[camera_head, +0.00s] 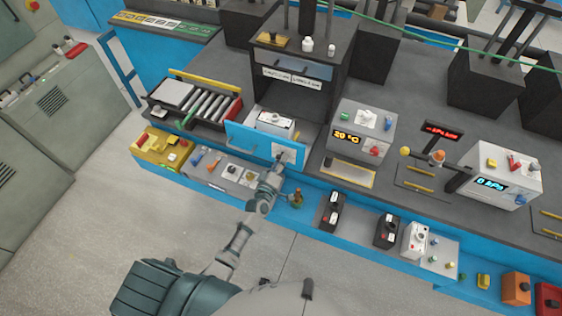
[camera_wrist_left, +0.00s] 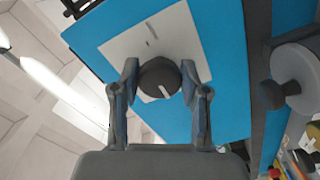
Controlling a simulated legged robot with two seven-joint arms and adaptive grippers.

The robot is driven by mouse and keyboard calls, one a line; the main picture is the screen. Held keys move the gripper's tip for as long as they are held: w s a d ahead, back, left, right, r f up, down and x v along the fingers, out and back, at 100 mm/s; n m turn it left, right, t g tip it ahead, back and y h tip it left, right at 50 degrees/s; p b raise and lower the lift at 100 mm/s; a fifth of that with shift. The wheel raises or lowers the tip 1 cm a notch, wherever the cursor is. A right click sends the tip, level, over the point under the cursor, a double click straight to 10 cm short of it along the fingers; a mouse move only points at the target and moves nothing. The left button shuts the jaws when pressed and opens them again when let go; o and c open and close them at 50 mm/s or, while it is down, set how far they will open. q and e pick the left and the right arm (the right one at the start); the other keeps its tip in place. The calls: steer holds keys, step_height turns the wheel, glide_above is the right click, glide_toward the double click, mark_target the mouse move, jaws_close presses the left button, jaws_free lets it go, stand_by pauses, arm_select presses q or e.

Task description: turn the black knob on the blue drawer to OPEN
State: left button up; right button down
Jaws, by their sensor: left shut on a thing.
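The blue drawer (camera_head: 253,143) is in the middle of the head view, pulled out from the dark cabinet, with a grey-white device (camera_head: 275,121) in or behind it. Its front (camera_wrist_left: 225,60) fills much of the left wrist view, with a white label plate (camera_wrist_left: 135,40). The black knob (camera_wrist_left: 159,77) sits on this plate and has a white pointer line slanting toward the lower right. My left gripper (camera_wrist_left: 160,82) has a finger on each side of the knob, shut on it. In the head view my left gripper (camera_head: 277,165) covers the knob. The lettering is too small to read.
A roller tray (camera_head: 208,104) stands left of the drawer, and a box with a yellow display (camera_head: 362,133) to its right. A blue ledge with small devices (camera_head: 233,173) runs below. A round grey part (camera_wrist_left: 298,72) is at right in the wrist view.

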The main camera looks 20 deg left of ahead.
arm_select(q)
steer(key=shift+f, duration=0.1)
steer(key=o, duration=1.1)
steer(key=shift+a, duration=0.1)
steer(key=shift+o, duration=0.2)
steer(key=shift+s, duration=0.1)
steer(key=s, duration=1.1)
steer(key=shift+s+a, duration=0.4)
steer(key=shift+a, duration=0.05)
steer(key=shift+f, duration=0.1)
